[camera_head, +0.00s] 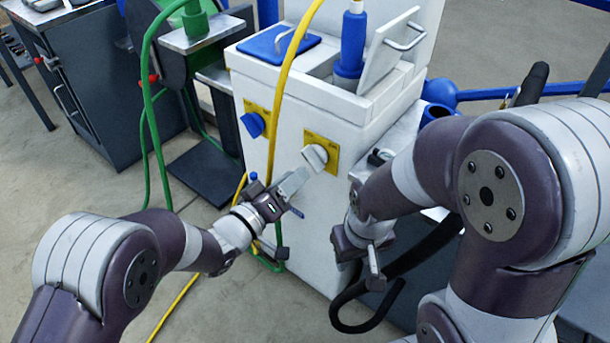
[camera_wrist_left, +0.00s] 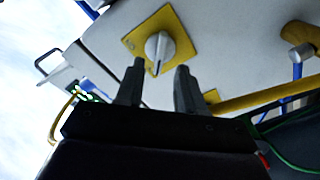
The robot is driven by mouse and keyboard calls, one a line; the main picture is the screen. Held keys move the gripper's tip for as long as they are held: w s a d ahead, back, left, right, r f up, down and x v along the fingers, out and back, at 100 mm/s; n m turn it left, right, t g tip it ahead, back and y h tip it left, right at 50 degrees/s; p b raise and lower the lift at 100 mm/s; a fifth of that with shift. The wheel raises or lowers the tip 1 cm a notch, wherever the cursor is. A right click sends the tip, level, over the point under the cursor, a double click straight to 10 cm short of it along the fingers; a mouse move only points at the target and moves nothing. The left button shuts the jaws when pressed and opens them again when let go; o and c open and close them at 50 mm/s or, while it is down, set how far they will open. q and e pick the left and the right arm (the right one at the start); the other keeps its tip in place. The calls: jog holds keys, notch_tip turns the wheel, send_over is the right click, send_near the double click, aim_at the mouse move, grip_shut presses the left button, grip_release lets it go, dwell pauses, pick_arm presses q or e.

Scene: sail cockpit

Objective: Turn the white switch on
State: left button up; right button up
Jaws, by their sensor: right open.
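The white switch (camera_head: 315,156) is a rotary knob on a yellow plate on the front of the white cabinet. In the head view its knob sits slanted. In the left wrist view the white switch (camera_wrist_left: 159,48) shows beyond the fingertips, with a dark mark on its lower part. My left gripper (camera_head: 301,193) is just below and left of it, fingers apart, nothing between them, apparently not touching it. My right gripper (camera_head: 373,264) hangs to the right and lower, beside the cabinet, away from the switch and empty.
A blue switch (camera_head: 252,124) on another yellow plate sits left of the white one. A yellow hose (camera_head: 287,68) runs down the cabinet front between the two switches. A green hose (camera_head: 146,120) hangs further left. A black hose (camera_head: 352,326) curls below my right gripper.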

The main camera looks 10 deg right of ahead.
aim_at(309, 164)
pick_arm(q)
jog(key=b+x, duration=0.1)
jog(key=x, duration=0.4)
jog(key=shift+w+d, duration=0.1)
jog(key=shift+c, duration=0.3)
grip_shut()
